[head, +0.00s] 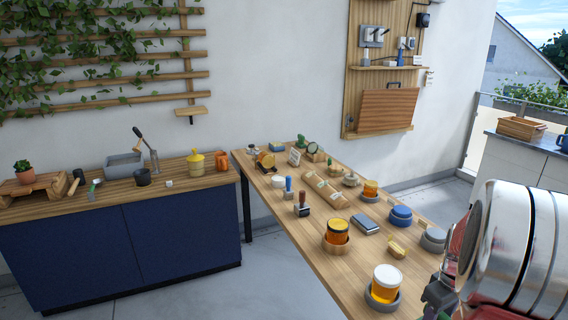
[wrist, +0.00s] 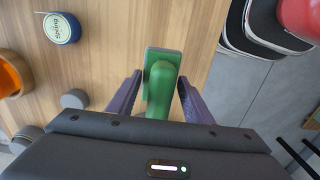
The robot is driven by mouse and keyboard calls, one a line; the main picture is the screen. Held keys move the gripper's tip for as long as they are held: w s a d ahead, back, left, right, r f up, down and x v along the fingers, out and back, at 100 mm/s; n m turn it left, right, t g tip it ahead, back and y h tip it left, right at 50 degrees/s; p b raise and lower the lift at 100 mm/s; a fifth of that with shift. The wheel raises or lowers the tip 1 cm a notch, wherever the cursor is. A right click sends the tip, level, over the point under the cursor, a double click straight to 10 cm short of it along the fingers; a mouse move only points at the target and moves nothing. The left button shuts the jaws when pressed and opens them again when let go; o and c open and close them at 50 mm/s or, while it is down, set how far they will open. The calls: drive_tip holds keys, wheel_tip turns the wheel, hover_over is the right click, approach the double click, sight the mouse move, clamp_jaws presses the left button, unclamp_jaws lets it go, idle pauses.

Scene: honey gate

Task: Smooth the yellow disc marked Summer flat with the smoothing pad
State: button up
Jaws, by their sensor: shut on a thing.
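In the wrist view, my gripper (wrist: 158,88) has its purple fingers on both sides of the green handle of the smoothing pad (wrist: 163,85), shut on it. The pad has a flat grey-green rectangular plate and lies over the wooden table near its edge; I cannot tell whether it touches the wood. In the head view, my arm fills the lower right and the pad cannot be made out.
A blue tin marked Spring (wrist: 62,30) and an orange-filled wooden bowl (wrist: 10,75) are to the pad's left. The long table (head: 310,235) holds honey jars, stamps and tins. A blue cabinet (head: 120,240) stands at left. Bare wood lies between Spring and the pad.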

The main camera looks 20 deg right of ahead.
drive_tip(key=shift+r, duration=0.35)
drive_tip(key=shift+r, duration=2.55)
drive_tip(key=w+a+f, duration=0.3)
drive_tip(key=w+a, duration=1.3)
drive_tip(key=w, duration=0.1)
drive_tip(key=w+a+f, duration=0.1)
drive_tip(key=w+a, duration=0.1)
drive_tip(key=a, duration=0.5)
drive_tip(key=w+a, duration=0.3)
drive_tip(key=a, duration=0.4)
drive_tip(key=w+a+f+m, duration=0.1)
drive_tip(key=w+a, duration=0.2)
drive_tip(key=a, duration=0.3)
drive_tip(key=shift+a+f, duration=0.3)
drive_tip(key=shift+a, duration=0.1)
